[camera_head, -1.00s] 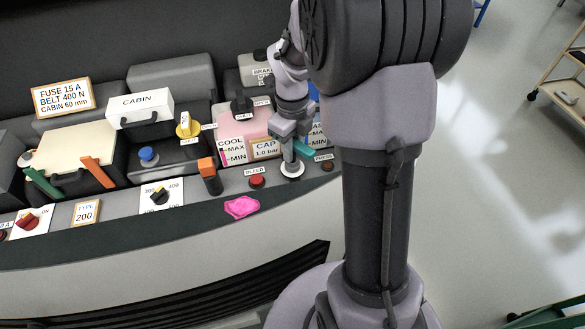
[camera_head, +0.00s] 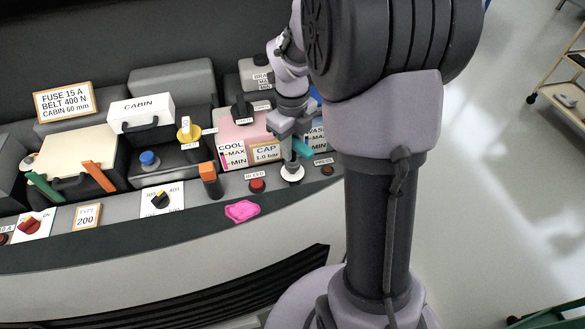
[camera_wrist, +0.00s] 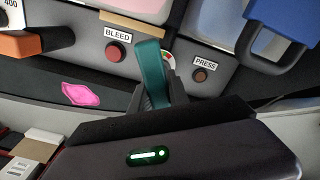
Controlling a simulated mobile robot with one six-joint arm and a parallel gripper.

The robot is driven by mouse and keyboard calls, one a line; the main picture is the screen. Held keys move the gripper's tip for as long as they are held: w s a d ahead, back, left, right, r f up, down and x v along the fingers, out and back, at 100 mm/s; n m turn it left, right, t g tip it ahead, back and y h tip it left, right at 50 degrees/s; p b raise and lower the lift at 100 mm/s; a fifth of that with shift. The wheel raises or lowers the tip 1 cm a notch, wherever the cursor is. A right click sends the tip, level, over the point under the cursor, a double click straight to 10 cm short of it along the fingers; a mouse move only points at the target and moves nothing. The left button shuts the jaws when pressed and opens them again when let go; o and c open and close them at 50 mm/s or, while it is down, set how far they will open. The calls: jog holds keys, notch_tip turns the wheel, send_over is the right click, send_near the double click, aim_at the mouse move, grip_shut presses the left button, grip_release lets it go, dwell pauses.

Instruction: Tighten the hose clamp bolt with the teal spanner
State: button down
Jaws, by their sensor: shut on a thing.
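My gripper (camera_head: 294,148) is shut on the teal spanner (camera_wrist: 152,70), low over the right part of the front ledge. In the wrist view the spanner stands up from between the jaws, and its far end points toward the panel. In the head view a short teal piece of the spanner (camera_head: 303,148) shows at the right of the jaws. A white round dial (camera_head: 292,174) lies just below the gripper. In the wrist view the spanner partly covers this dial (camera_wrist: 169,59), which has green and red marks. I cannot make out the hose clamp bolt in either view.
A red BLEED button (camera_head: 257,185) is left of the dial and a brown PRESS button (camera_head: 326,169) is right. A pink cloth (camera_head: 242,211) lies on the ledge.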

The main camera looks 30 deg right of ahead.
jog(key=shift+r+p, duration=0.35)
jog(key=shift+r, duration=0.35)
notch_tip(320, 180, up, 4)
jog(key=p, duration=0.3)
jog(key=shift+r, duration=0.15)
jog(key=shift+f, duration=0.2)
